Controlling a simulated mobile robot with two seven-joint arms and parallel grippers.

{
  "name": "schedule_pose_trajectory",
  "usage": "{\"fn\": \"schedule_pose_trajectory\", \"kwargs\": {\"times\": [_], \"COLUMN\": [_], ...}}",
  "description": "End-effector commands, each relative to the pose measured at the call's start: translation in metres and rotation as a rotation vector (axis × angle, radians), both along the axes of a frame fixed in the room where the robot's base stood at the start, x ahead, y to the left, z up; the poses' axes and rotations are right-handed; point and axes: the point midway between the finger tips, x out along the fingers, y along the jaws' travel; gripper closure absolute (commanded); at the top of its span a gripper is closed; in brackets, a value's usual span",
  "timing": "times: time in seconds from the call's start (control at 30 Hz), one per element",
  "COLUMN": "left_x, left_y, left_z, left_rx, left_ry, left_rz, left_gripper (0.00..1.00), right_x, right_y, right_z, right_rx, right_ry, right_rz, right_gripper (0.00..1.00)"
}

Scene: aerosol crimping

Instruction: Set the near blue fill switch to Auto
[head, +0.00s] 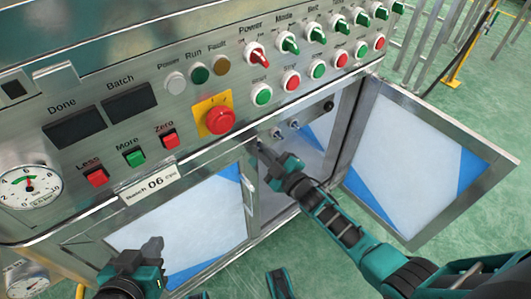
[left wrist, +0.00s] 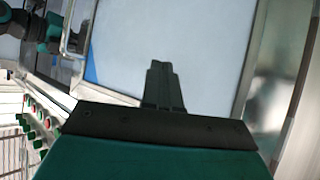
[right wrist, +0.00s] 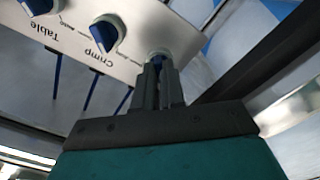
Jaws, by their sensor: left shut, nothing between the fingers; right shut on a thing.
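My right gripper (head: 262,148) reaches into the open cabinet below the control panel. In the right wrist view it (right wrist: 158,75) is shut on a blue switch knob (right wrist: 157,54) with a white round base, at the end of a row. The fingers hide most of this knob, and I cannot read its label or its setting. A blue knob labelled Crimp (right wrist: 108,36) is beside it, and another labelled Table (right wrist: 40,5) is further left. My left gripper (head: 152,248) is shut and empty in front of the left cabinet door; it also shows in the left wrist view (left wrist: 158,68).
The right cabinet door (head: 425,160) stands open to the right. The left door (head: 195,220) is closed. Above are the red emergency stop (head: 219,120), green and red buttons, and the row of upper switches (head: 289,45). The dark frame post (right wrist: 260,60) is close to my right gripper.

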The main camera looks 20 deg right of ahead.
Motion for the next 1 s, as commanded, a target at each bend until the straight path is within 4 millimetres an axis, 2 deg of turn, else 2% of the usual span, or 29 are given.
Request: {"fn": "schedule_pose_trajectory", "kwargs": {"times": [0.6,0.63,0.8,0.87,1.0], "left_x": [0.0004,0.0004,0.0005,0.0005,0.0005], "left_y": [-0.0009,-0.0009,-0.0008,-0.0008,-0.0007], "left_z": [-0.0003,-0.0003,-0.0003,-0.0003,-0.0003], "left_rx": [-0.002,-0.002,-0.002,-0.002,-0.002], "left_ry": [-0.001,-0.001,-0.001,-0.002,-0.002], "left_rz": [-0.001,-0.001,-0.001,0.0,0.0], "left_gripper": [1.0,1.0,1.0,1.0,1.0], "right_x": [-0.0005,-0.0005,-0.0004,-0.0004,-0.0002], "right_y": [-0.0003,-0.0003,-0.0002,-0.0002,-0.0001], "right_z": [-0.0007,-0.0007,-0.0005,-0.0005,-0.0003], "right_rx": [-0.04,-0.04,-0.038,-0.037,-0.036], "right_ry": [-0.013,-0.013,-0.012,-0.012,-0.013], "right_rz": [0.0,0.0,0.0,0.0,0.0], "right_gripper": [1.0,0.87,0.71,0.65,0.65]}}
